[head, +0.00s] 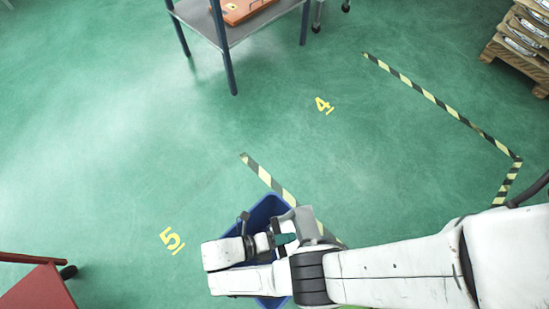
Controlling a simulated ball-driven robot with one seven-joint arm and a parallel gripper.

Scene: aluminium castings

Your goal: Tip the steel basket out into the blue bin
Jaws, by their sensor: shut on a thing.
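The blue bin (264,210) stands on the green floor at the bottom centre of the head view. My arm crosses over it and hides most of it; its far corner and a strip of its near side show. My gripper (270,236) is above the bin, largely covered by my own wrist links, and is shut on the steel basket. The basket is mostly hidden. A small grey plate beside the gripper may be part of it, but I cannot tell. The basket's tilt and contents, and the inside of the bin, cannot be made out.
A grey-topped table (250,28) with blue legs and an orange tray (243,9) stands at the top. A wooden pallet (512,57) with stacked castings is at the upper right. A red cart (40,288) is at the lower left. The middle floor is clear.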

